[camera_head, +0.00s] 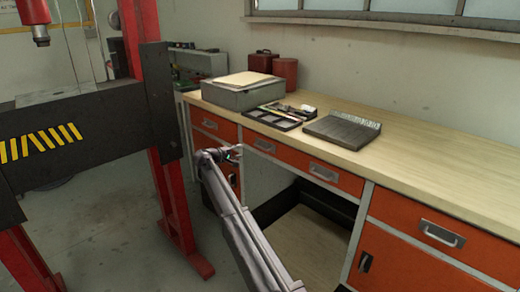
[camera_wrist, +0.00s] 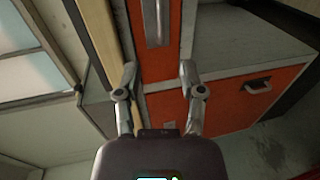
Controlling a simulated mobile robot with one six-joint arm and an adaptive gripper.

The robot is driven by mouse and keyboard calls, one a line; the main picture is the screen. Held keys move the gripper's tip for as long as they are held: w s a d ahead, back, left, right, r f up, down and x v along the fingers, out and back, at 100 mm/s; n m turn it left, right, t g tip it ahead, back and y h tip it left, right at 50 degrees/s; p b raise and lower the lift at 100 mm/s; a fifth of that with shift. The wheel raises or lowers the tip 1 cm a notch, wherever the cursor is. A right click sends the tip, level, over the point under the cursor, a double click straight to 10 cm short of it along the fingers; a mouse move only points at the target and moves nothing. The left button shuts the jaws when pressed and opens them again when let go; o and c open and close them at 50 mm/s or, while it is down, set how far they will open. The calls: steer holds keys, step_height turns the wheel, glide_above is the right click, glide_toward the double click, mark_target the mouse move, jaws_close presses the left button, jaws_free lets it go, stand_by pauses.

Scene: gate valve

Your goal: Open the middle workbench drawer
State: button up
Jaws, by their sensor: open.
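The middle workbench drawer (camera_head: 292,160) is a wide orange front with two metal handles; it looks shut and flush with the bench. Its left handle (camera_head: 265,146) is just right of my gripper (camera_head: 232,153) in the head view. In the wrist view, a handle (camera_wrist: 158,22) on an orange front shows at the top, beyond the fingertips. My gripper also shows there (camera_wrist: 158,72), with its fingers apart and nothing between them. It faces the bench front near the left post, apart from the handle. The drawer's right handle (camera_head: 323,172) is clear.
The left drawer (camera_head: 210,125) and right drawer (camera_head: 430,228) look shut. Below the middle drawer is an open knee space with a dark frame (camera_head: 325,205). A red and black press (camera_head: 165,150) stands close on the left. A grey box (camera_head: 240,95) and a tool tray sit on the benchtop.

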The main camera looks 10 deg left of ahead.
steer(key=b+x, duration=0.2)
steer(key=x, duration=1.1)
steer(key=shift+w+d+b, duration=0.15)
steer(key=shift+w+b, duration=0.05)
steer(key=shift+b, duration=0.15)
jaws_close()
